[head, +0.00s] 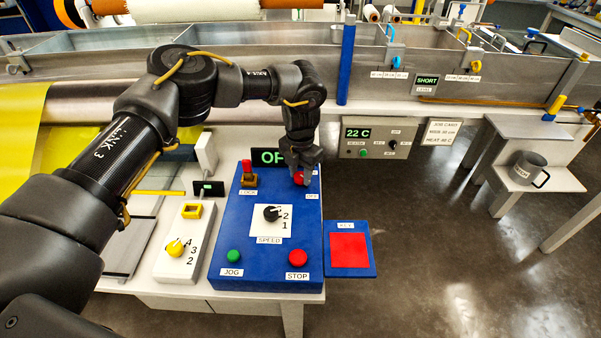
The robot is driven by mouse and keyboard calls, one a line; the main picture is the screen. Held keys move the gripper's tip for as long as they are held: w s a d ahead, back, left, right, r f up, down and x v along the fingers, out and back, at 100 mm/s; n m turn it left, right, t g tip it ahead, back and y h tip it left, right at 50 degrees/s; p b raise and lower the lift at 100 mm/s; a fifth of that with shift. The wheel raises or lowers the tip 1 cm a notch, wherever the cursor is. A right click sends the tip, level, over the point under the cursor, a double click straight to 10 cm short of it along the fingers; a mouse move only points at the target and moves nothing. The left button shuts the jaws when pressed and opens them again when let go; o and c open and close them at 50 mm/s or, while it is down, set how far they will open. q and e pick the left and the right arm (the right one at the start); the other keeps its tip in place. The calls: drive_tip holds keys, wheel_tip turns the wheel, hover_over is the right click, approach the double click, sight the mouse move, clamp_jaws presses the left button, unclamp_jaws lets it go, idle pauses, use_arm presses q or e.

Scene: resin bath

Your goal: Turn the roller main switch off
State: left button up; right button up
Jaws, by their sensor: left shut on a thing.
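The blue roller control panel (225,215) stands on the white bench. At its upper right is a red main switch knob (299,180), with a small label below it that seems to read OFF. My left gripper (299,175) points down from above and is shut on this knob, hiding part of it. A dark display (268,157) behind it shows green letters beginning "OF"; my gripper covers the rest. My right gripper is not in view.
The panel also carries a red-topped lock switch (247,172), a speed dial (271,213), a green JOG button (233,256) and a red STOP button (298,258). A red pad (349,250) lies right of it. A white box with a yellow knob (174,248) stands left.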

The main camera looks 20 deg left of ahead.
sight(300, 175)
use_arm(q)
drive_tip(key=shift+m, duration=0.9)
drive_tip(key=o, duration=1)
drive_tip(key=shift+c, duration=0.2)
wheel_tip(300, 175, up, 11)
drive_tip(key=b, duration=0.1)
